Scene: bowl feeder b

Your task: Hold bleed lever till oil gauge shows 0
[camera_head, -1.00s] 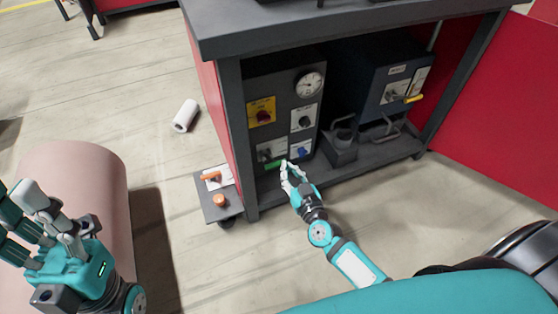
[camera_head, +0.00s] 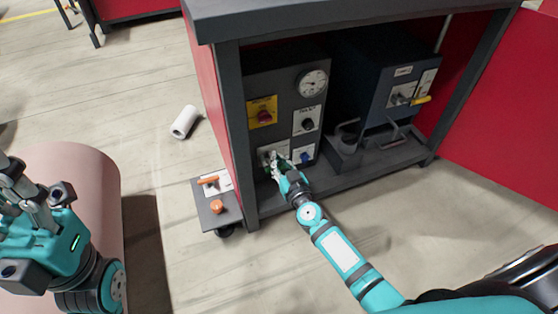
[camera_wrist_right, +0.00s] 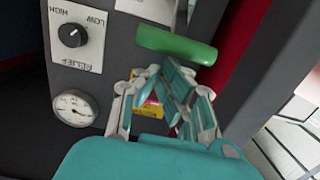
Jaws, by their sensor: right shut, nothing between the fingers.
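The oil gauge (camera_head: 312,83) is a round white dial at the upper right of the dark left-hand unit. It also shows in the wrist view (camera_wrist_right: 75,108), but its reading is too small to tell. A green lever handle (camera_wrist_right: 176,44), low on the same unit, looks like the bleed lever; its label is not readable. My right gripper (camera_head: 274,166) is shut and empty at this lever and hides most of it in the head view. In the wrist view, the fingertips (camera_wrist_right: 158,76) are just below the handle; contact is unclear. My left gripper (camera_head: 28,205) is at the left edge, partly cut off.
The unit carries a red-and-yellow switch (camera_head: 264,113) and a relief knob (camera_head: 307,124). A second unit with a yellow lever (camera_head: 421,100) stands right. The bench post (camera_head: 237,145) and a low cart (camera_head: 205,211) are left of my right gripper. A white roll (camera_head: 184,122) lies on the floor.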

